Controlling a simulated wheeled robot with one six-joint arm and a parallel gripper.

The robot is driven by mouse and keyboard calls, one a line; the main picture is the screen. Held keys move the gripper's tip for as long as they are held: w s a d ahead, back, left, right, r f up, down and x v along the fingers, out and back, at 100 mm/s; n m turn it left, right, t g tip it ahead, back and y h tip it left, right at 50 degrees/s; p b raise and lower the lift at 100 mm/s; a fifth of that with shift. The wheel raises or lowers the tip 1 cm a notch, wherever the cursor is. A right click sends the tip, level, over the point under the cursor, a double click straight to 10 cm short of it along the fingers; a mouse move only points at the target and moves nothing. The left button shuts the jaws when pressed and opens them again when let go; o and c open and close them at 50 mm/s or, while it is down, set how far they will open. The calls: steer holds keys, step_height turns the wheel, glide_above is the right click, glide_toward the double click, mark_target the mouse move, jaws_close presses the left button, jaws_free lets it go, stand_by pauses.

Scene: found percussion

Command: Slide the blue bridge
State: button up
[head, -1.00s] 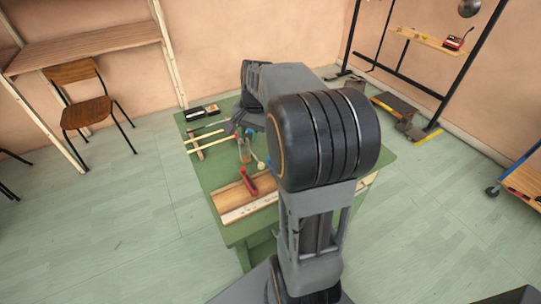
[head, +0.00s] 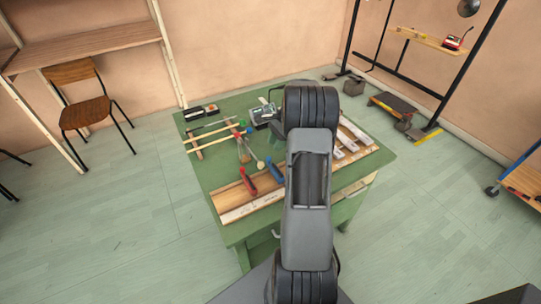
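The blue bridge (head: 274,172) stands on the long wooden board (head: 232,199) at the front of the green table, close to the left side of my arm. A red piece of similar shape (head: 248,184) stands on the same board to its left. My arm reaches over the table and covers the middle of the board. My gripper is mostly hidden behind my arm's wrist, near the blue bridge's far side. Its fingertips do not show clearly, so I cannot tell whether it is open or touching anything.
The green table (head: 215,165) also bears crossed wooden sticks (head: 213,141), a black box (head: 201,112), a small grey device (head: 263,112) and pale bars (head: 352,133) on the right. A chair (head: 85,108) stands far left. Metal racks stand at the right.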

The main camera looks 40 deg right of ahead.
mark_target(269, 158)
steer(key=shift+x, duration=3.15)
jaws_close()
